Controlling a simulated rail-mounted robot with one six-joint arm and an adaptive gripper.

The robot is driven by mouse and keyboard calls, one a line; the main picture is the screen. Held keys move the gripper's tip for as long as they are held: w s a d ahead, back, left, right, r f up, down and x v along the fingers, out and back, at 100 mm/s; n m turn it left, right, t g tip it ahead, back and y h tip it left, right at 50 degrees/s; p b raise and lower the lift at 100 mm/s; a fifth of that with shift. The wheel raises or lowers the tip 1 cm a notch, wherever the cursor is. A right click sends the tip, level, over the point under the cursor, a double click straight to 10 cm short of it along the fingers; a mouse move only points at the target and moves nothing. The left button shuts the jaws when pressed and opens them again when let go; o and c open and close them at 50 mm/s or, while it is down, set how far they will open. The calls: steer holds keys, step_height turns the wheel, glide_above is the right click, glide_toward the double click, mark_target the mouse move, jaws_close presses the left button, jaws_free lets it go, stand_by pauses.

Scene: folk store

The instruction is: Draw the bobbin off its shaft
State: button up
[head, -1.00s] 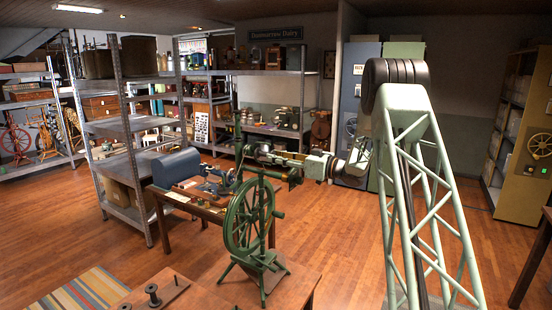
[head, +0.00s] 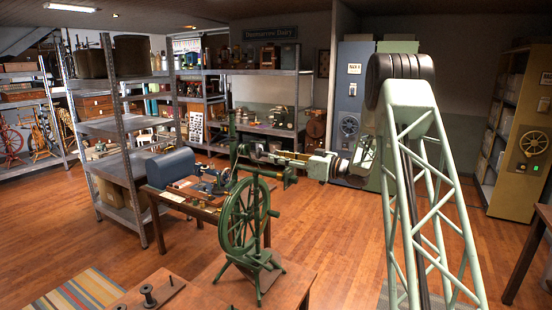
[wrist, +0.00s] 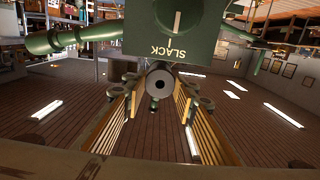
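The green spinning wheel (head: 243,215) stands on the front wooden table in the head view. My gripper (head: 245,151) is above the wheel, its arm reaching in from the right; its fingers are too small there to judge. In the wrist view my gripper (wrist: 160,108) has two slatted fingers apart. A round grey end with a dark hole (wrist: 159,83), apparently the bobbin or shaft end, shows between their far ends. I cannot tell whether the fingers touch it. A green block marked SLACK (wrist: 175,32) is just above it, its lettering upside down. The bobbin's body is mostly hidden.
A wooden board (head: 172,288) with dark spool-like pieces lies at the table's front left. A blue-grey cased machine (head: 172,168) stands on the table behind. A green bar (wrist: 75,37) runs left from the SLACK block. Metal shelving (head: 110,130) stands at left.

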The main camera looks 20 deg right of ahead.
steer(key=shift+v, duration=4.5)
